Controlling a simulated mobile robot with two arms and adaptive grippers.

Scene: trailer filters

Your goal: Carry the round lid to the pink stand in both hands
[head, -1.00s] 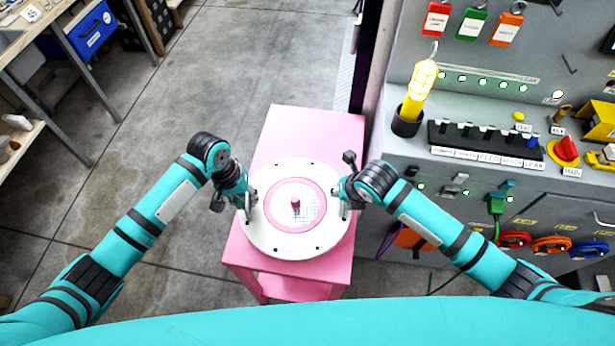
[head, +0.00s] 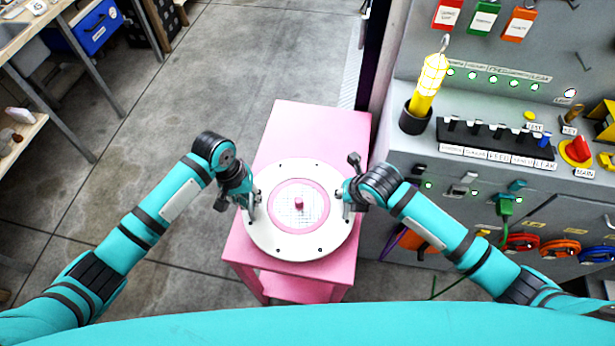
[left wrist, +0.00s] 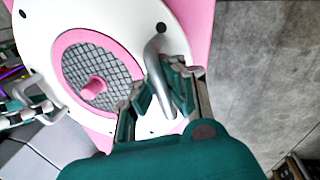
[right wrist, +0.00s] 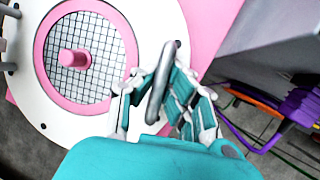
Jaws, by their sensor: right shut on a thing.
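The round lid (head: 327,242) is a white disc with dark bolt holes, a pink inner ring, a mesh window and a pink centre knob. It is level over the pink stand (head: 318,127) and covers much of its top; whether it touches the top I cannot tell. My left gripper (head: 250,203) is shut on the metal handle (left wrist: 158,75) at the lid's left side. My right gripper (head: 347,198) is shut on the opposite metal handle (right wrist: 160,85) at its right side.
A workbench (head: 35,35) and a blue box (head: 92,27) are at the upper left. Grey floor (head: 190,105) lies open left of the stand.

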